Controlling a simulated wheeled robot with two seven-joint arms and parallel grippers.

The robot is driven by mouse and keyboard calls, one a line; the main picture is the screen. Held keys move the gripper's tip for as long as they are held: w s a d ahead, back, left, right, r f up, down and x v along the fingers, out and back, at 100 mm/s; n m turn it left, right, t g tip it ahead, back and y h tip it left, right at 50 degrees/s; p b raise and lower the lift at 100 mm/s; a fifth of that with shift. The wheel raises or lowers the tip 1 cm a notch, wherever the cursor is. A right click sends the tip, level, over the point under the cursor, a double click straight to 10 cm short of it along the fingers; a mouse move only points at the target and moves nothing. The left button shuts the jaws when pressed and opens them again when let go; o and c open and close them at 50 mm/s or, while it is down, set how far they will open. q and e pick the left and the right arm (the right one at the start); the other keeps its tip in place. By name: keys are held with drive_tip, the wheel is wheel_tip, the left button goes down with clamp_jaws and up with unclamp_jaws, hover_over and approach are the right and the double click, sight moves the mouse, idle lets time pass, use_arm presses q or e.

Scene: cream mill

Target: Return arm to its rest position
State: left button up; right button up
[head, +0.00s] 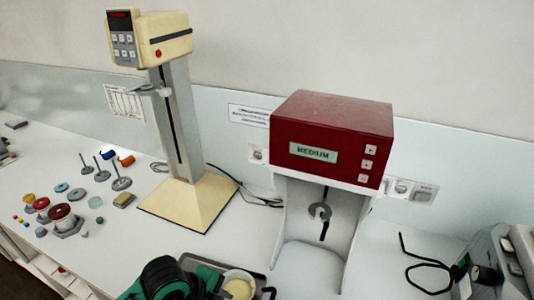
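Neither gripper's fingers show in the head view. A black and green rounded part shows at the bottom edge, left of the middle; it may be a link of my arm, but I cannot tell. It overlaps a dark tray (262,277) that is cut off by the bottom edge. A small pale yellow cup (238,287) sits at the tray, right of the black and green part. The red-topped mill (335,125) with the display "MEDIUM" stands behind the tray, its white lower bay open to the front. Whether anything is held is hidden.
A cream mixer stand (175,110) rises at the left back on a wide base. Several small discs, stirrers and coloured parts lie on the white bench (135,255) to its left. A dark-grey device (497,262) and black cable (424,264) take up the right side.

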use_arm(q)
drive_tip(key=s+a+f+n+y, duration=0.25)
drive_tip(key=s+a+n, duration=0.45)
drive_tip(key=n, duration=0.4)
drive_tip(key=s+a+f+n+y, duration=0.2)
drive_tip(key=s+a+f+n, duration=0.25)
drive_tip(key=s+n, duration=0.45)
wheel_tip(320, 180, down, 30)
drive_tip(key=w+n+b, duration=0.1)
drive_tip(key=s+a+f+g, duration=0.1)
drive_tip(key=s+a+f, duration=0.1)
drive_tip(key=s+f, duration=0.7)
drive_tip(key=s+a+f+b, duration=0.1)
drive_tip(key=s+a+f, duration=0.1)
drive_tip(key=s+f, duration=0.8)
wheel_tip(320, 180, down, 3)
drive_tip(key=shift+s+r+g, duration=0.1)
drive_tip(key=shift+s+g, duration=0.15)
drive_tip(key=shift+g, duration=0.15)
